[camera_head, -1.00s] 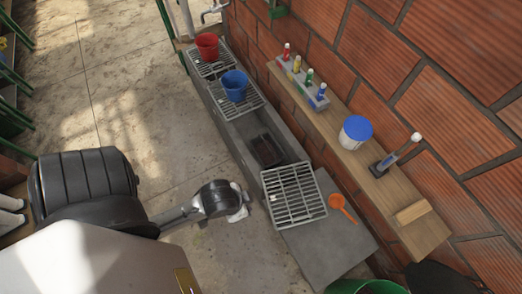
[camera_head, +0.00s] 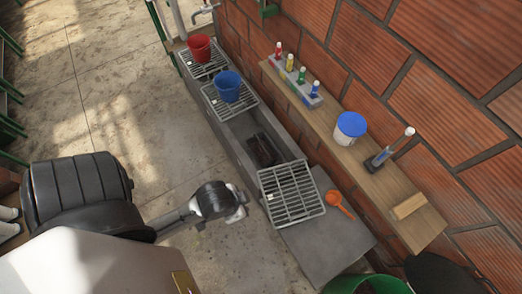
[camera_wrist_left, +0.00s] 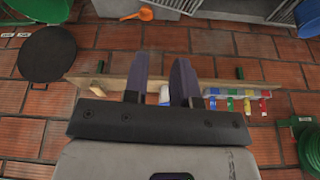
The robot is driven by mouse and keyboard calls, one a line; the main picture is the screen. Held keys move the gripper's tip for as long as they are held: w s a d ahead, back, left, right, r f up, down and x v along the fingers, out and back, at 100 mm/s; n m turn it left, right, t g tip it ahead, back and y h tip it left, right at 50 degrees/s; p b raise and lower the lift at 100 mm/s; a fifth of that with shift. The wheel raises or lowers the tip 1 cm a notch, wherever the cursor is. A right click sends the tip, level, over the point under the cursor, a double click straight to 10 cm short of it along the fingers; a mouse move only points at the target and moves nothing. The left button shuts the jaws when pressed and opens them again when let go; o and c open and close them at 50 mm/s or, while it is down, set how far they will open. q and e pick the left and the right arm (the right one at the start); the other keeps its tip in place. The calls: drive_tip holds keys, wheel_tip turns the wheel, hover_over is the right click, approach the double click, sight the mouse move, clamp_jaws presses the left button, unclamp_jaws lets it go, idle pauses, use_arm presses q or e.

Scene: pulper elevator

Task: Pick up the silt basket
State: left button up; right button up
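The silt basket, a dark rectangular container (camera_head: 262,150), sits in the grey concrete trough (camera_head: 230,143) between two metal grates in the head view. My left arm comes in from the left, and its gripper end (camera_head: 238,207) is over the floor, left of the near grate and apart from the basket. Its fingers are hard to make out there. In the left wrist view the left gripper (camera_wrist_left: 165,65) has two dark fingers standing apart with nothing between them. The basket does not show in that view. My right gripper is not in view.
Near grate (camera_head: 291,193), far grate (camera_head: 215,99), blue bucket (camera_head: 228,87), red bucket (camera_head: 199,48). An orange scoop (camera_head: 338,203) lies on the concrete ledge. A wooden shelf (camera_head: 345,155) with bottles and a white tub runs along the brick wall. The floor left of the trough is clear.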

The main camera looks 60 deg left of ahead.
use_arm(q)
drive_tip(key=shift+o, duration=0.3)
drive_tip(key=shift+o, duration=1.3)
drive_tip(key=shift+a, duration=0.2)
